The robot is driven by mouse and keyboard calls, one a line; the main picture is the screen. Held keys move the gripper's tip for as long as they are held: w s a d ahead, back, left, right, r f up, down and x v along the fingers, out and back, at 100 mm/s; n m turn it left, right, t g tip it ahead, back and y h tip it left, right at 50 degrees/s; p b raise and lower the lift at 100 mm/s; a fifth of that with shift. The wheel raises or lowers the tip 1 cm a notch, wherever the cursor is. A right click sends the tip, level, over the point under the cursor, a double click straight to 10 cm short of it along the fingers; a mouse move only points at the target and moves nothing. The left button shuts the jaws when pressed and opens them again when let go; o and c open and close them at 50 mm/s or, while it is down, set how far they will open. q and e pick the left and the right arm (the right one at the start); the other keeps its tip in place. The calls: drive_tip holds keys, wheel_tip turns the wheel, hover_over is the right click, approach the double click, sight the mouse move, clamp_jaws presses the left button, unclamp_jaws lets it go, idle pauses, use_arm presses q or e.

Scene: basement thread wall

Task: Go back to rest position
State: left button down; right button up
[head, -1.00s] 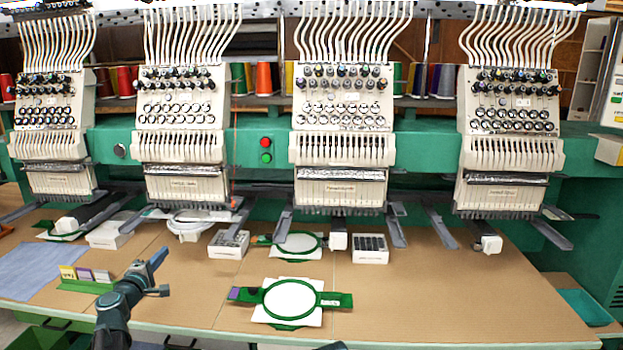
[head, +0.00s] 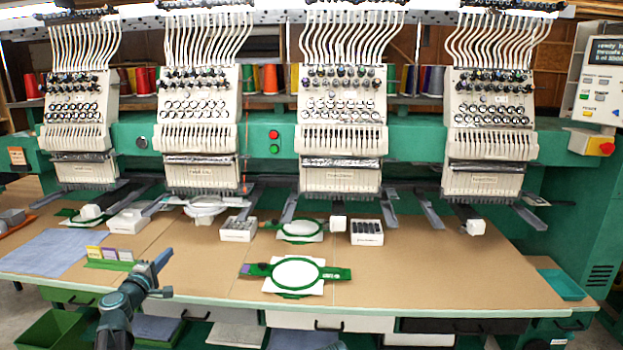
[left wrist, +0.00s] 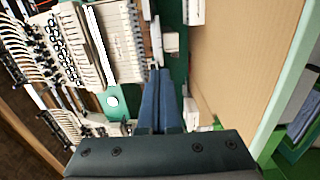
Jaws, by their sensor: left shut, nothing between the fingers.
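My left gripper (head: 160,262) is at the front left of the head view, raised over the table's front part with its fingers pointing up and to the right. It is shut and empty. Its closed blue fingers also show in the left wrist view (left wrist: 160,82), with nothing between them. My right gripper is not in view.
A table (head: 420,285) runs below a row of embroidery heads (head: 340,115). A green hoop with white fabric (head: 297,273) lies at its front middle. A green holder with cards (head: 108,262) and blue cloth (head: 45,255) lie left. The front right is clear.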

use_arm(q)
drive_tip(key=s+d+f+m+g+h, duration=0.2)
drive_tip(key=s+d+f+m+g, duration=0.15)
drive_tip(key=d, duration=0.65)
drive_tip(key=s+d+f+m+g+h, duration=0.25)
drive_tip(key=d+f+m, duration=0.25)
drive_tip(key=d, duration=0.6)
drive_tip(key=s+d+f+m+g+h, duration=0.2)
drive_tip(key=s+d+f+m+g, duration=0.2)
drive_tip(key=d, duration=0.6)
drive_tip(key=s+d+f+m+g+y, duration=0.2)
drive_tip(key=s+d+f+m+g, duration=0.3)
drive_tip(key=s, duration=0.4)
drive_tip(key=s+f+m+g+y, duration=0.35)
drive_tip(key=s+y, duration=0.35)
drive_tip(key=s, duration=0.7)
wheel_tip(320, 180, up, 12)
drive_tip(key=p, duration=1.2)
drive_tip(key=shift+s+a+n+p, duration=0.15)
drive_tip(key=shift+a+n+p, duration=0.15)
drive_tip(key=shift+p, duration=0.05)
drive_tip(key=shift+t+y, duration=0.25)
